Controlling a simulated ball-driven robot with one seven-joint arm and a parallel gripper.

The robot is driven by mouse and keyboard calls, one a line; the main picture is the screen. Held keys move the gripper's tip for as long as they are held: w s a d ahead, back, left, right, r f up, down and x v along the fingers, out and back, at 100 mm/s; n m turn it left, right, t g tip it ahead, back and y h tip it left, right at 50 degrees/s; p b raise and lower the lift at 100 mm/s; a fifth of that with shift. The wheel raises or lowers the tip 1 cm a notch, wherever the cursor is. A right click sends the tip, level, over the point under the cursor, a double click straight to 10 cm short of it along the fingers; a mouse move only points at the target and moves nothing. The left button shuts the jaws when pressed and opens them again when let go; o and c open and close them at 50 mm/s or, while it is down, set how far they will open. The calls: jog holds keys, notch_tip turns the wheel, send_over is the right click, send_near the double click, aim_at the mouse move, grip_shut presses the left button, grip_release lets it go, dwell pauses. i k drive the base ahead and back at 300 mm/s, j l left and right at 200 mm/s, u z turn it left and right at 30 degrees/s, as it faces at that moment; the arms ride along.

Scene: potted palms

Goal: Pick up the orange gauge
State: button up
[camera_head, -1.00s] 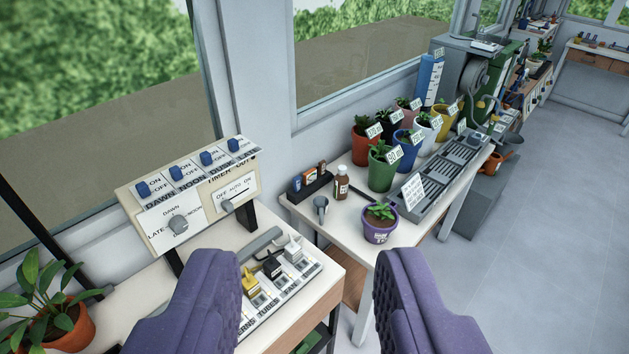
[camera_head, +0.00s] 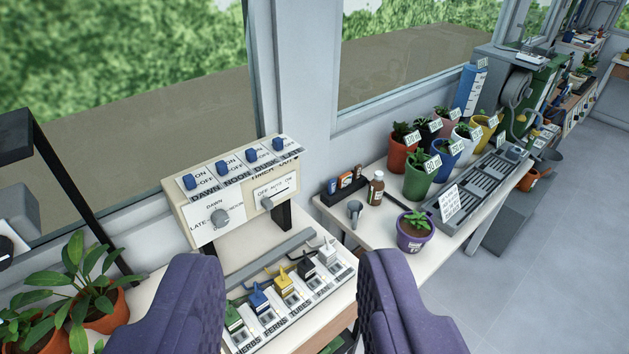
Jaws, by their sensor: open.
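My gripper (camera_head: 290,260) shows as two purple padded fingers at the bottom of the view, wide apart with nothing held between them. I cannot make out a thing that is clearly an orange gauge. A small orange-labelled item (camera_head: 345,180) stands in a black holder (camera_head: 333,194) on the white table to the right, too small to identify. It is beyond my fingers and apart from them.
A timer panel (camera_head: 200,235) and a row of coloured levers (camera_head: 284,283) stand on the near bench. A purple pot (camera_head: 413,235), a brown bottle (camera_head: 376,188) and several potted plants crowd the white table. A leafy plant (camera_head: 85,290) is at lower left. Floor (camera_head: 560,270) is clear at right.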

aim_at(345, 179)
jog(key=i+l+u, duration=0.15)
jog(key=l+u, duration=0.15)
jog(key=i+l+u, duration=0.25)
jog(key=l+u, duration=0.3)
jog(key=i+l+u, duration=0.1)
jog(key=l, duration=0.6)
jog(key=i+l+u, duration=0.1)
jog(key=l, duration=0.55)
jog(key=i+l+u, duration=0.1)
jog(key=l, duration=0.6)
jog(key=i+l+u, duration=0.1)
jog(key=l, duration=0.6)
jog(key=i+l, duration=0.15)
jog(key=l, duration=0.2)
jog(key=i+l, duration=0.15)
jog(key=l, duration=0.15)
jog(key=i+l, duration=0.1)
jog(key=l, duration=0.25)
jog(key=i+l, duration=0.15)
jog(key=l, duration=0.2)
